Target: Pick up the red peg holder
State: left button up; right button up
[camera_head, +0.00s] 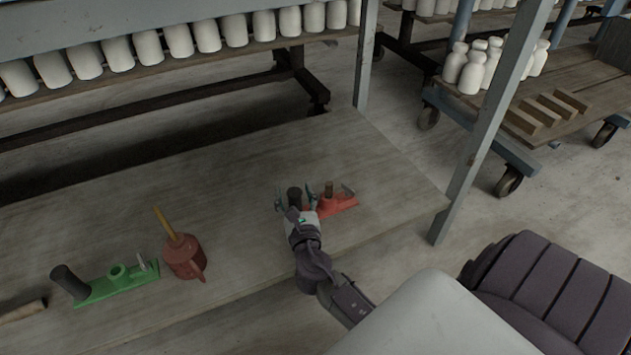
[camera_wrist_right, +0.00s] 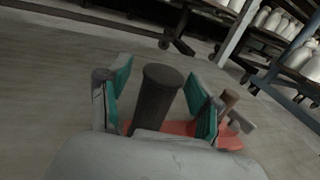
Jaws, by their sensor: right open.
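The red peg holder (camera_head: 338,204) lies on the wooden table near its right end. It has a dark upright handle (camera_head: 294,196) at its left end and a brown peg and a grey piece toward its right end. My right gripper (camera_head: 296,197) is open, with its fingers on either side of the dark handle. In the right wrist view the handle (camera_wrist_right: 156,95) stands between the two teal-padded fingers (camera_wrist_right: 160,100), and the red base (camera_wrist_right: 229,138) shows behind them. The gripper hides part of the base. My left gripper is not in view.
A green holder (camera_head: 117,283) with a dark handle, a reddish-brown can (camera_head: 184,257) with a yellow stick, and a wooden rod (camera_head: 22,311) are on the table's left. A grey post (camera_head: 487,130) stands at the table's right end. The table's middle is clear.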

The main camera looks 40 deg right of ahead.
grip_shut()
jog(key=shift+r, duration=0.15)
dwell(0.4)
